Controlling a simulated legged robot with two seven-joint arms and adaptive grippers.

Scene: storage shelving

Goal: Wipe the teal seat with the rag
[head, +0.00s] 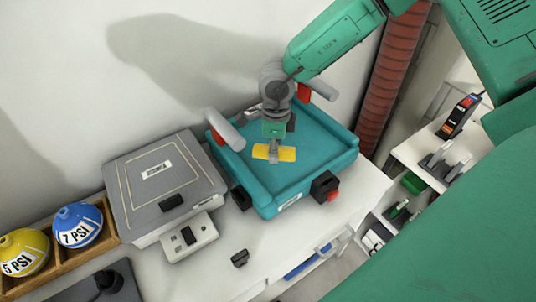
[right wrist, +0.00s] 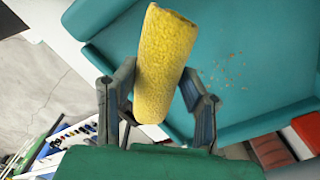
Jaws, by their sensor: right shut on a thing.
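The teal seat (head: 313,177) is a tray-like piece with raised sides, standing on the white counter. In the right wrist view its flat surface (right wrist: 240,50) shows small brown specks. My right gripper (head: 274,150) is over the seat and shut on the yellow rag (head: 288,154). In the right wrist view the rag (right wrist: 165,62) is a rolled, fuzzy cylinder between the two fingers. I cannot tell whether the rag touches the seat. My left gripper is not in view.
A grey lidded case (head: 190,165) stands left of the seat, with blue (head: 78,225) and yellow (head: 23,252) balls in a wooden rack beyond it. A red ribbed column (head: 396,70) rises behind at right.

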